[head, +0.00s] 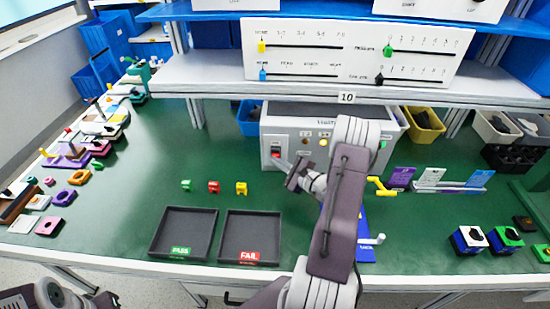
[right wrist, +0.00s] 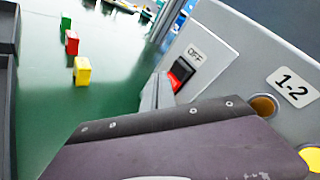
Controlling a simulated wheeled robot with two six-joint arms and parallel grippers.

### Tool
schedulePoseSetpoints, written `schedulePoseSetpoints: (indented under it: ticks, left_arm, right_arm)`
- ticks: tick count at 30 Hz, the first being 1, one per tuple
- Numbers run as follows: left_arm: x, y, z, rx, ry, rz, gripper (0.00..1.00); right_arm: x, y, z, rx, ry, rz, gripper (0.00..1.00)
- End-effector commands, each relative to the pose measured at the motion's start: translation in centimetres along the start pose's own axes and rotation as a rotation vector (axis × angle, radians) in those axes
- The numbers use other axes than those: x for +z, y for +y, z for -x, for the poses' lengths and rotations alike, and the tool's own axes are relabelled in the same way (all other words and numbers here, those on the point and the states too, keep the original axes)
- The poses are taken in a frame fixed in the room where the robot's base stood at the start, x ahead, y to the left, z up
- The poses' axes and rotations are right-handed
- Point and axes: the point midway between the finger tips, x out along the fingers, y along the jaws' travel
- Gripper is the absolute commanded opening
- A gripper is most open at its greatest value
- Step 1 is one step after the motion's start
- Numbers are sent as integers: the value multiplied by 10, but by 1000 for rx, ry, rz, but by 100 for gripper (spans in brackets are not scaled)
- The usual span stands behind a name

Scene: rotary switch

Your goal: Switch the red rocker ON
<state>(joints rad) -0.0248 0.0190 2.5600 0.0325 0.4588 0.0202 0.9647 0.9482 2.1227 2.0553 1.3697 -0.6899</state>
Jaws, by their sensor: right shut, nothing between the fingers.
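The red rocker (head: 276,154) sits on the left part of the front face of a light grey box (head: 300,124) under the shelf. In the right wrist view the rocker (right wrist: 181,72) is red and black, on a pale plate with an "OFF" label above it. My right gripper (head: 280,162) is shut and empty, its tip at or just in front of the rocker. In the right wrist view the fingertips (right wrist: 160,88) are close beside the rocker's lower left; I cannot tell whether they touch. Part of my left arm shows at the lower left; its gripper is out of view.
Green, red and yellow blocks (head: 241,188) stand on the green table left of my right arm. Two black trays (head: 183,233), marked PASS and FAIL, lie nearer. A shelf (head: 220,82) with a slider panel (head: 355,52) overhangs the box. Colored bins stand beside the box.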

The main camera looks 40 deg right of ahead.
Motion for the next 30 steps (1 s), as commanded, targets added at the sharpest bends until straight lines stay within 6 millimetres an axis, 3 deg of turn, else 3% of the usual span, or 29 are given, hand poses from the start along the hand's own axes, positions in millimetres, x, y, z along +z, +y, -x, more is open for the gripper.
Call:
schedulePoseSetpoints:
  ticks: [30]
  left_arm:
    - [0,0,-1,0,0,0,0]
  right_arm:
    - [14,15,21,2,1,-1,0]
